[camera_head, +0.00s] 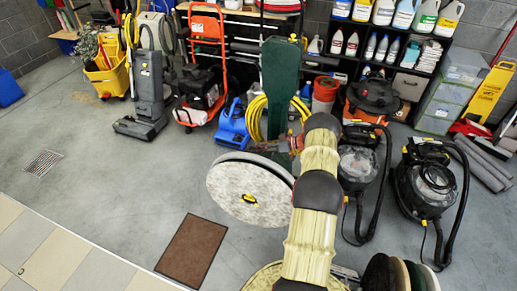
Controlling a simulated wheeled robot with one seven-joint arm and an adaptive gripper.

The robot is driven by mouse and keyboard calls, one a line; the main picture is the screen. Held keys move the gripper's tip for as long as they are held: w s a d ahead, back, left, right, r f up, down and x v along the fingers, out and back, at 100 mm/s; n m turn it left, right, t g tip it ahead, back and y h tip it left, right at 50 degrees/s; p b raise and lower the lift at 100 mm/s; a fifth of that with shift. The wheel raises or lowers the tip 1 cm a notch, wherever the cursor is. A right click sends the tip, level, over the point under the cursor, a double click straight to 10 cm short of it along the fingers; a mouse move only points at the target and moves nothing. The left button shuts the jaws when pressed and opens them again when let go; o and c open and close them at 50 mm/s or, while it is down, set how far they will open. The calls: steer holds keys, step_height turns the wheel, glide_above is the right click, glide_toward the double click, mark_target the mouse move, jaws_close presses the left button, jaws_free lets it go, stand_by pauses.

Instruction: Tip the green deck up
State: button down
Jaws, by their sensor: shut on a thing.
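The green deck's machine has a tall dark green post (281,80) that stands upright in the middle of the view. Below it, a round white pad (240,185) with a small yellow and dark centre faces me, tilted up off the floor, with a grey rim behind it. The deck itself is mostly hidden behind the pad and my arm. My gripper (272,147) is at the foot of the green post, just above the pad, shut on a dark part of the deck there. My cream arm hides its right side.
A brown mat (192,250) lies on the floor at lower left. Two black vacuums (428,185) (360,165) stand to the right. A blue blower (233,125) is behind. Dark, green and white discs (400,275) stand at lower right. The left floor is clear.

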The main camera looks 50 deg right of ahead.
steer(key=c, duration=1.7)
jaws_free()
steer(key=shift+s, duration=0.1)
steer(key=v, duration=1.2)
